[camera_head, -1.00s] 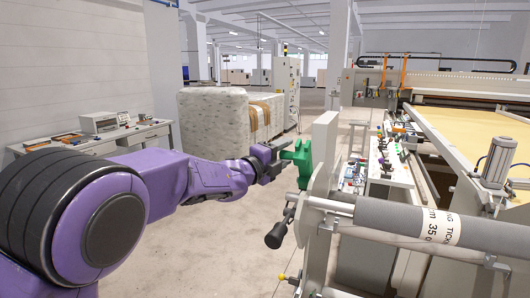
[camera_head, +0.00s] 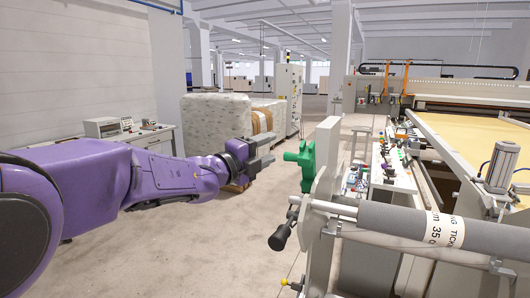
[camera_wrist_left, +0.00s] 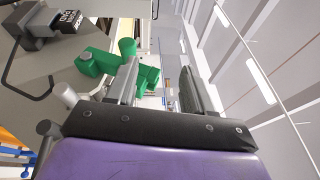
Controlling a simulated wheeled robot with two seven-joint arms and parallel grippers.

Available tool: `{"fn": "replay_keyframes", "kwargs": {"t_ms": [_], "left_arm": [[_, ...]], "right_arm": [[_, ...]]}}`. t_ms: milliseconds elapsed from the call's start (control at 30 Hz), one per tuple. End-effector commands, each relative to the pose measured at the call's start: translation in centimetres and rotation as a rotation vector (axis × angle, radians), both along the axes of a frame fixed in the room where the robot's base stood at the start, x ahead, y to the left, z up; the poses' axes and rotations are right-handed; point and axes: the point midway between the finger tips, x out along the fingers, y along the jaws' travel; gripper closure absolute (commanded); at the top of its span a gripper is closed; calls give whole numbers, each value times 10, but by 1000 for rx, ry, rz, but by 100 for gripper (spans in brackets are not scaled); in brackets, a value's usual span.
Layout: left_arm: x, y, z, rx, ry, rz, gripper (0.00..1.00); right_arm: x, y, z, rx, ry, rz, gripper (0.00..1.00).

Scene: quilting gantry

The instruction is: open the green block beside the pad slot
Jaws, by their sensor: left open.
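The green block (camera_head: 306,160) is fixed at the left side of an upright grey plate (camera_head: 326,150) at the end of the machine. A short green stub points left from it. My left gripper (camera_head: 268,151) is open and empty, to the left of the block, with a clear gap between them in the head view. In the left wrist view the green block (camera_wrist_left: 98,62) shows beyond the open fingers (camera_wrist_left: 158,82), partly hidden behind the left finger. The pad slot cannot be made out. My right gripper is not in view.
A grey roller (camera_head: 400,217) with a black knob (camera_head: 283,236) lies in front of the block. A parts-covered bench (camera_head: 390,165) stands behind it. A wrapped stack (camera_head: 215,125) and a desk (camera_head: 150,138) stand at the back left. The floor between is clear.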

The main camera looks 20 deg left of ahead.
Motion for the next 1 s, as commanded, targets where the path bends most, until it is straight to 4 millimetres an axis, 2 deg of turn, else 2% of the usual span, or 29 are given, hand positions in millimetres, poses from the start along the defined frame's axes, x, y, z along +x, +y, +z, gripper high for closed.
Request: {"fn": "replay_keyframes", "kwargs": {"t_ms": [367, 600, 733, 900, 1000], "left_arm": [[-2, 1, -4, 3, 4, 1, 48], [-3, 1, -2, 3, 6, 1, 48], [-18, 7, 1, 5, 9, 0, 48], [-50, 22, 4, 6, 11, 3, 48], [-72, 31, -2, 5, 9, 3, 48]], "right_arm": [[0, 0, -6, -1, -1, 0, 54], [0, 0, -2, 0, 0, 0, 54], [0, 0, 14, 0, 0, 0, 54], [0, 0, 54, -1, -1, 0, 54], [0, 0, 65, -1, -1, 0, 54]]}}
